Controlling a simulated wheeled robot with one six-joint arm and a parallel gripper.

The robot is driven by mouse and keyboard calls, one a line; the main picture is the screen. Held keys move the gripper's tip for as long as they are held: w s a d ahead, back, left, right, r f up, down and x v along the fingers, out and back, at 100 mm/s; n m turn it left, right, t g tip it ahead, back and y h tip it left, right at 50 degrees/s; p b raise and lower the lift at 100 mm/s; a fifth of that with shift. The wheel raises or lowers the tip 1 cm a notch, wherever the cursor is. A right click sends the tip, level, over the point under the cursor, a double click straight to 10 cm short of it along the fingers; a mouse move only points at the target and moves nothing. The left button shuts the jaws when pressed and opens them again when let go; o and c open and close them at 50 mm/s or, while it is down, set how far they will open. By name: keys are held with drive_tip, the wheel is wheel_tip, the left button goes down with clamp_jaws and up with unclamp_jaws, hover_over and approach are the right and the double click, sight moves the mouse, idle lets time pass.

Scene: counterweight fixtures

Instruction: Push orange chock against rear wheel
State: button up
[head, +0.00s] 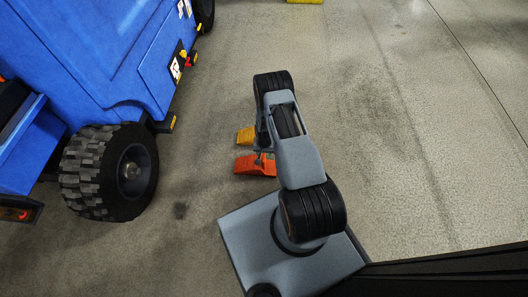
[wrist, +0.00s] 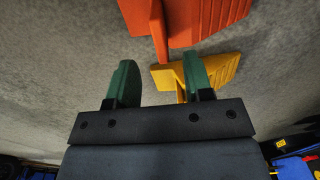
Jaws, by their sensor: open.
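The orange chock (head: 252,165) lies on the floor to the right of the rear wheel (head: 112,172), with a clear gap between them. In the wrist view the orange chock (wrist: 195,22) is at the top, ahead of the fingertips, its upper part cut off. The rear wheel is a black chunky tyre under the blue vehicle. In the head view my arm covers part of the orange chock and most of the gripper.
A yellow chock (head: 245,135) lies just beyond the orange one; in the wrist view it (wrist: 222,70) is beside and partly behind the right finger. The blue vehicle (head: 100,55) fills the left. Concrete floor between wheel and chocks is bare.

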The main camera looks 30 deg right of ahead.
sight(264, 157)
drive_tip(key=shift+f+b, duration=3.25)
drive_tip(key=shift+f, duration=0.8)
drive_tip(key=shift+c, duration=0.2)
clamp_jaws()
drive_tip(key=shift+r, duration=0.1)
drive_tip(key=shift+r+p, duration=2.25)
drive_tip(key=shift+r, duration=0.75)
drive_tip(key=shift+w, duration=0.1)
